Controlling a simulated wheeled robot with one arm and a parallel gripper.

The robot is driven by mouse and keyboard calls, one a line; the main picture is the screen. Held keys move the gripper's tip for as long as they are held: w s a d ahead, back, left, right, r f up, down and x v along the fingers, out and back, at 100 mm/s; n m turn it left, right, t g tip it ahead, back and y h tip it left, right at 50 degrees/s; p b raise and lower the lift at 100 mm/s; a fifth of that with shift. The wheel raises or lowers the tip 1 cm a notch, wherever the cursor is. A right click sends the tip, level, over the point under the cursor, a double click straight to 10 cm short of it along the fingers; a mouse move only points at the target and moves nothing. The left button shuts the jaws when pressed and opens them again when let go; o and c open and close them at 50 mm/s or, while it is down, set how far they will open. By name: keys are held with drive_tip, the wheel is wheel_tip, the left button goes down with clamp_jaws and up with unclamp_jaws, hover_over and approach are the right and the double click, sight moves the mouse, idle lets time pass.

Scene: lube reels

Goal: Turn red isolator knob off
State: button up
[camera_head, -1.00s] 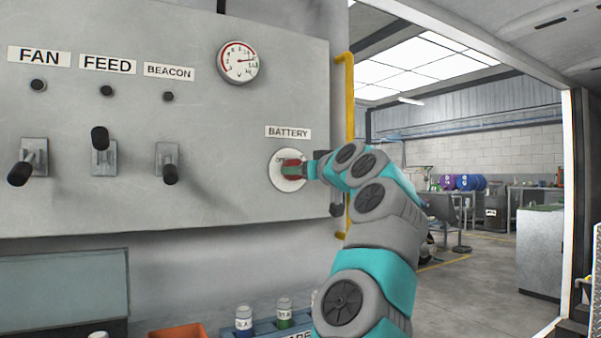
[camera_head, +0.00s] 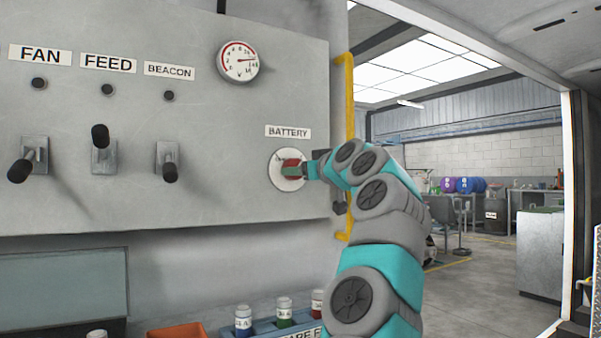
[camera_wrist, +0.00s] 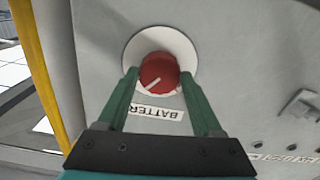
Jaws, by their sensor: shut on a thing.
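The red isolator knob (camera_head: 291,163) sits on a round white plate (camera_head: 275,172) under the BATTERY label (camera_head: 288,132) on the grey panel. In the wrist view the red knob (camera_wrist: 159,72) shows a white pointer line slanting to the lower left. My gripper (camera_wrist: 160,76) has its green fingers on either side of the knob and is shut on it. In the head view my gripper (camera_head: 291,170) covers part of the knob and plate, and the plate's markings are too small to read.
Three levers stand left on the panel under FAN (camera_head: 40,55), FEED (camera_head: 108,64) and BEACON (camera_head: 169,71) labels. A gauge (camera_head: 238,61) is above. A yellow rail (camera_head: 349,130) runs close by the panel's right edge. Bottles (camera_head: 284,312) stand in a blue rack below.

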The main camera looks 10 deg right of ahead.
drive_tip(key=shift+d+f+n, duration=0.1)
drive_tip(key=shift+n, duration=0.3)
drive_tip(key=shift+n+b, duration=0.65)
drive_tip(key=shift+n, duration=0.65)
idle(0.7)
drive_tip(key=n+b, duration=0.2)
drive_tip(key=n, duration=0.7)
drive_tip(key=shift+w, duration=0.1)
drive_tip(key=shift+n, duration=2.3)
